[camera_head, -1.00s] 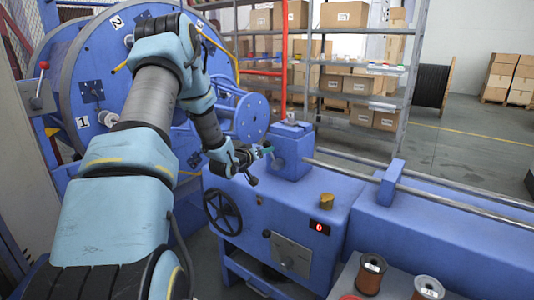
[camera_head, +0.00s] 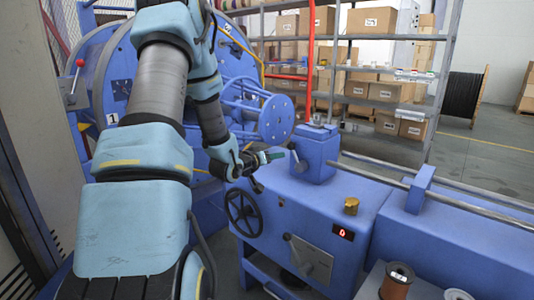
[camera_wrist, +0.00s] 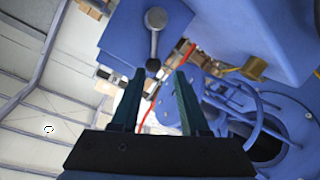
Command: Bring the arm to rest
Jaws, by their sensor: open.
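My gripper (camera_head: 274,156) is at the end of my bent arm, in front of the blue strander machine. In the wrist view its two dark green fingers (camera_wrist: 160,100) stand apart with nothing between them. In the head view it is just left of the blue block (camera_head: 317,155) on top of the machine housing (camera_head: 290,205). I cannot tell whether it touches anything there. A lever with a dark ball knob (camera_wrist: 154,40) shows beyond the fingertips in the wrist view.
A black handwheel (camera_head: 243,212), a brass-coloured knob (camera_head: 351,206) and a red display (camera_head: 343,232) are on the housing. Copper spools (camera_head: 397,280) stand at the lower right. The large blue wheel (camera_head: 115,70) is behind my arm. Shelves with boxes (camera_head: 372,20) stand behind.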

